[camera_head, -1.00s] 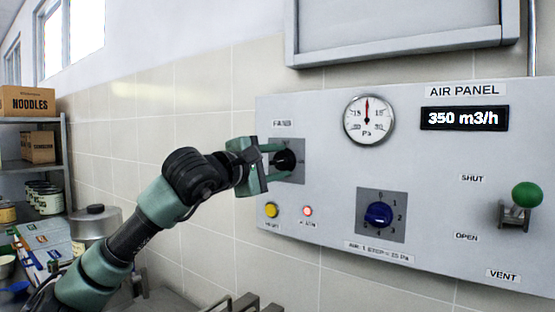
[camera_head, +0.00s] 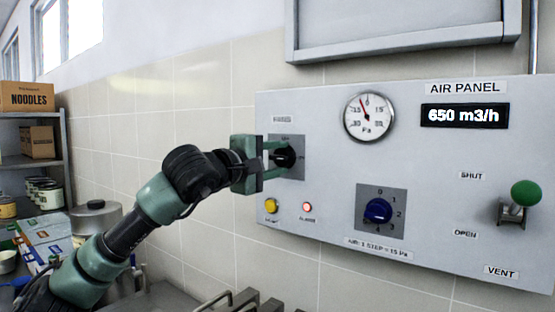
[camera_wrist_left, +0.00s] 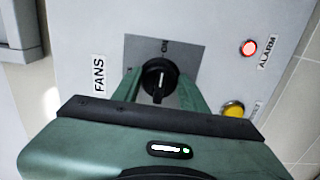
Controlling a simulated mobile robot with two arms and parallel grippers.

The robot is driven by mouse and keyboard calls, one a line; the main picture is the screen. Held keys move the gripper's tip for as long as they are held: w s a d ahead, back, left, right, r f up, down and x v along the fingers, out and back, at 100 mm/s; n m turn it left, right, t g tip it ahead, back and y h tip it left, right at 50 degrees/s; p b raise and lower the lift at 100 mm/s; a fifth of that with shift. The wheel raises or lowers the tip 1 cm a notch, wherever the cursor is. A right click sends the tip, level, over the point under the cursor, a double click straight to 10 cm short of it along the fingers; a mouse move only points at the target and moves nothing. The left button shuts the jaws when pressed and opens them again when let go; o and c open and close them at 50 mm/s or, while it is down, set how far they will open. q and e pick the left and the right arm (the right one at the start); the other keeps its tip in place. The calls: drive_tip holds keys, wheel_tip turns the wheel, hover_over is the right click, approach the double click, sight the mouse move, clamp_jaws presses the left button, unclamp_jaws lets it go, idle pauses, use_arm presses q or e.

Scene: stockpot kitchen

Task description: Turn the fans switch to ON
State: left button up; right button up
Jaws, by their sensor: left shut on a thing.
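The fans switch (camera_head: 287,157) is a black rotary knob on a dark grey plate at the left of the air panel. My left gripper (camera_head: 282,157) is shut on this knob, one finger on each side. The wrist view shows the knob (camera_wrist_left: 160,79) between the green fingers (camera_wrist_left: 160,90). Its raised grip runs up and down that picture, in line with the ON label (camera_wrist_left: 165,46). Part of the plate and knob is hidden by the gripper. My right gripper is not in view.
The air panel (camera_head: 330,180) also carries a gauge (camera_head: 369,117), a display (camera_head: 464,115) reading 650 m3/h, a blue dial (camera_head: 378,210), a yellow button (camera_head: 271,206), a red alarm lamp (camera_head: 307,207) and a green-knobbed vent lever (camera_head: 525,193). Shelves with boxes stand at left.

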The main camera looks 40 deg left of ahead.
use_arm(q)
drive_tip(key=o, duration=1.3)
drive_tip(key=shift+f, duration=0.1)
drive_tip(key=shift+o, duration=0.2)
drive_tip(key=s+d+b, duration=0.1)
drive_tip(key=s+b, duration=0.3)
drive_tip(key=s, duration=0.3)
drive_tip(key=shift+s, duration=0.4)
